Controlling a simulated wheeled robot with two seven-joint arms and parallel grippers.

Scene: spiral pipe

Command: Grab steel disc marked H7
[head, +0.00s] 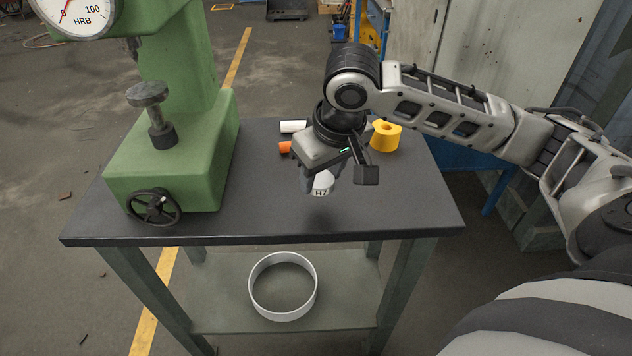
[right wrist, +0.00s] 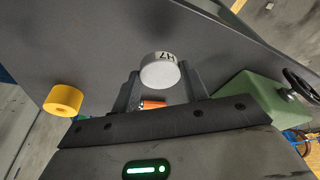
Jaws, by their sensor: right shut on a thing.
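The steel disc marked H7 (head: 322,186) is a short pale cylinder with dark lettering on its side. My right gripper (head: 324,178) is shut on it and holds it above the dark tabletop, with a shadow on the table below. In the right wrist view the disc (right wrist: 160,72) sits between the two fingertips, its H7 mark upside down. My left gripper is not in view.
A green hardness tester (head: 170,170) stands at the table's left. A yellow ring (head: 385,136), a white cylinder (head: 293,126) and an orange piece (head: 285,147) lie behind. The dark table (head: 400,210) is clear at front right. A white hoop (head: 284,314) rests on the lower shelf.

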